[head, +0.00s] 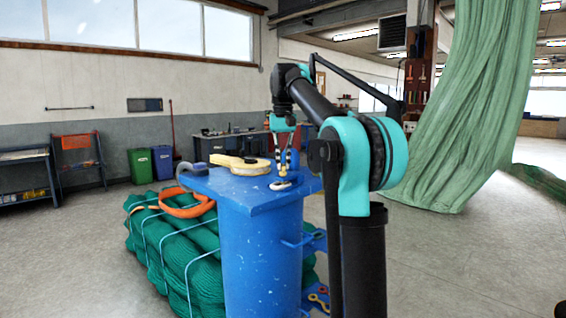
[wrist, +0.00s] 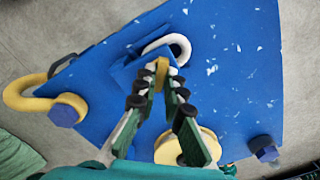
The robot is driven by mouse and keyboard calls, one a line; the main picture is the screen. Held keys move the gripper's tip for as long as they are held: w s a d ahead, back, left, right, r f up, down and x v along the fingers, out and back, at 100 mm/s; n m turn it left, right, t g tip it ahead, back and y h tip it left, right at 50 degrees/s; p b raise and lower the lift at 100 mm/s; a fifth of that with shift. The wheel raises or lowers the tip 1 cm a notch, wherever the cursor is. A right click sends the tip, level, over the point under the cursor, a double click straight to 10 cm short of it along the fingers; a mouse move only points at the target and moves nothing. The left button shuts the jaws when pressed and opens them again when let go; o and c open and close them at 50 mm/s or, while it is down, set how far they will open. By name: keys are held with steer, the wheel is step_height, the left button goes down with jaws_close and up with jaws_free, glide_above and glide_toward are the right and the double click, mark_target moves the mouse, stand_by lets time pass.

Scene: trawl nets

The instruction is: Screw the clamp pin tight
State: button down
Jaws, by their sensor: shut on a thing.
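My gripper (head: 284,160) points down over the blue stand top (head: 225,186). In the wrist view my gripper (wrist: 161,82) has its fingertips closed on a small yellow piece (wrist: 162,70), which looks like the head of the clamp pin. The fingers hide most of it, so its thread and depth cannot be seen. Just beyond it a pale curved shackle or clamp bow (wrist: 181,43) stands out from a blue block on the plate. A pale ring-shaped part also shows below the fingers in the head view (head: 281,185).
A yellow shackle (wrist: 24,101) with a blue bolt sits at the plate's left edge in the wrist view. A yellow disc (wrist: 205,150) lies partly behind the fingers. A blue bolt head (wrist: 263,147) stands at right. Green netting bundles (head: 180,245) lie beside the stand.

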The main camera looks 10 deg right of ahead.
steer(key=m, duration=1.4)
steer(key=shift+m, duration=0.3)
steer(key=m, duration=1.3)
stand_by(0.3)
steer(key=c, duration=1.7)
jaws_free()
steer(key=shift+o, duration=0.4)
